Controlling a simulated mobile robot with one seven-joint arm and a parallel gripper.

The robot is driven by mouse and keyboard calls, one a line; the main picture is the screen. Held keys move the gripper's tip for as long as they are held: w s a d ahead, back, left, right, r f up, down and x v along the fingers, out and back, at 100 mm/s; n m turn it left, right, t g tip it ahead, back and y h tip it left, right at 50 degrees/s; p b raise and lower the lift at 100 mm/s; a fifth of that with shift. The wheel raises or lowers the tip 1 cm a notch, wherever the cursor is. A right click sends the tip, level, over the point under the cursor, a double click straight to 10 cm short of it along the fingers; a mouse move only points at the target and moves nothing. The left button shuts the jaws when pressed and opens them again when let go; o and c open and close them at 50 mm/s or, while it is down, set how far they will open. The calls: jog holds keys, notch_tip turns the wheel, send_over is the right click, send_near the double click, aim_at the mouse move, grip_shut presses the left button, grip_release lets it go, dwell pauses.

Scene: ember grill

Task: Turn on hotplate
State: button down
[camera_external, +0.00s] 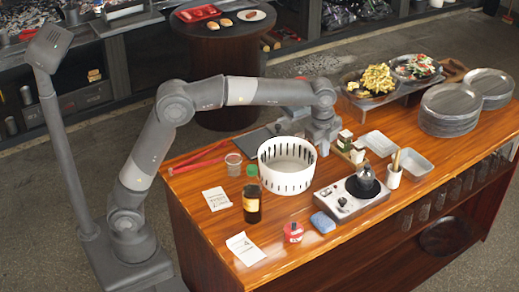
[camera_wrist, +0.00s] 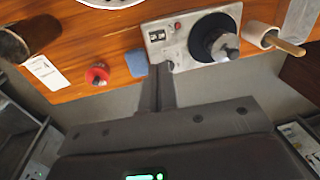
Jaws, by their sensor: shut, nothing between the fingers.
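The hotplate (camera_external: 325,199) is a flat silver unit near the table's front edge, with a metal pot (camera_external: 366,180) on its round black burner. In the wrist view, the hotplate (camera_wrist: 151,28) shows a red button (camera_wrist: 177,26), a small dark panel (camera_wrist: 157,35) and a dark knob (camera_wrist: 170,65) at its near corner. My gripper (camera_wrist: 161,72) is shut and empty, its fingertips overlapping the picture beside that knob. I cannot tell whether they touch.
A white slotted basket (camera_external: 287,165) stands left of the hotplate.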

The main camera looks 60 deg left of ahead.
aim_at(329, 190)
jog(key=shift+w+d+f+m, duration=0.3)
jog(key=shift+w+d+f, duration=0.2)
jog(key=shift+d, duration=0.2)
jog(key=f, duration=0.4)
jog(key=w+f, duration=0.1)
jog(key=f, duration=0.8)
jog(key=shift+w+f, duration=0.35)
jog(key=shift+f, duration=0.05)
